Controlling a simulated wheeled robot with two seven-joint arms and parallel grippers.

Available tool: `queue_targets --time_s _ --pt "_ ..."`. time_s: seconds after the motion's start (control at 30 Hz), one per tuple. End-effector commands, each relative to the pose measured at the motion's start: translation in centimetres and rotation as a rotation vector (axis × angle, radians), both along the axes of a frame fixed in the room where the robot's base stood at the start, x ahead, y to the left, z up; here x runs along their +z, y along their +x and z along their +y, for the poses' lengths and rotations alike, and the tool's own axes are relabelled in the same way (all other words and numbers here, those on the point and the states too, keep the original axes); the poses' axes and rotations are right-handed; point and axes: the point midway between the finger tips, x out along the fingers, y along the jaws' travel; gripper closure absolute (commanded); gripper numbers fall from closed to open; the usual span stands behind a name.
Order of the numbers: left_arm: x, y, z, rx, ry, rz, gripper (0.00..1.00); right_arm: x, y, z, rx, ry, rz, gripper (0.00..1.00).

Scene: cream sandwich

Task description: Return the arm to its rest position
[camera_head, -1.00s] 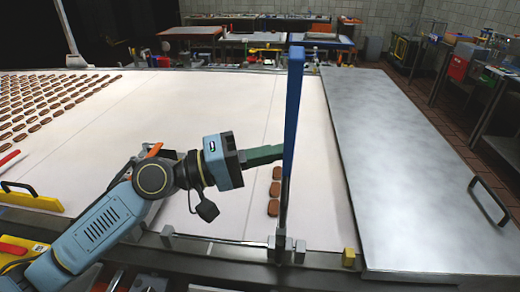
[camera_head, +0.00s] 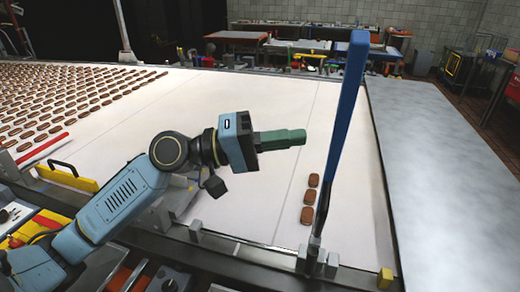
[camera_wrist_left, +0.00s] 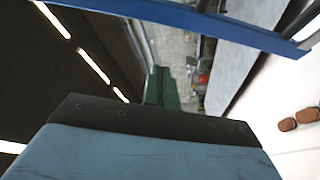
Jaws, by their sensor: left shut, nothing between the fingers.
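My left arm comes in from the left in the head view, above the white work surface (camera_head: 262,110). Its left gripper (camera_head: 302,136) has green fingers that are shut and empty, pointing right toward the upright blue post. The green fingers also show in the left wrist view (camera_wrist_left: 160,88), seen past the blue-grey wrist housing. The gripper is apart from the post in the head view. My right gripper is in neither view.
A blue post (camera_head: 347,120) stands upright on a metal rail (camera_head: 230,243). Several brown biscuits (camera_head: 308,197) lie left of it, and many more (camera_head: 75,95) lie in rows at the left. A grey metal table (camera_head: 440,150) is at right. A yellow-handled tool (camera_head: 66,178) lies front left.

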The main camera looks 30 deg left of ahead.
Motion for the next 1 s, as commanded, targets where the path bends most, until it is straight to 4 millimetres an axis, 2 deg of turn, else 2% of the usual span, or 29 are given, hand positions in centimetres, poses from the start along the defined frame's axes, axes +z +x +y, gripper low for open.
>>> queue_targets --time_s 0.03,0.3,0.63,0.7,0.77,0.87,1.0 --pt "-0.6 -0.5 0.8 0.002 0.002 0.001 1.0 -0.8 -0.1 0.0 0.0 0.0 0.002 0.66" --pt "-0.7 -2.2 3.8 0.002 0.0 0.0 1.0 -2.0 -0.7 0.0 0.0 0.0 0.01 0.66" --pt "-0.6 -2.7 4.6 0.001 0.002 -0.001 1.0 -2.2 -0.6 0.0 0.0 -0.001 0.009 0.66" --pt "-1.2 -2.7 4.4 0.002 0.015 -0.001 1.0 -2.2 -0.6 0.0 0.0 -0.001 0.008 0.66" --pt "-2.5 -2.8 4.0 0.005 0.05 -0.003 1.0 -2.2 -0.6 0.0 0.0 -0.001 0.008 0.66" --pt "-6.3 -3.3 2.8 0.016 0.161 -0.008 1.0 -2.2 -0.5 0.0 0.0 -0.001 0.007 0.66" --pt "-13.8 -4.7 1.0 0.034 0.4 -0.01 1.0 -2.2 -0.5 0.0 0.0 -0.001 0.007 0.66"
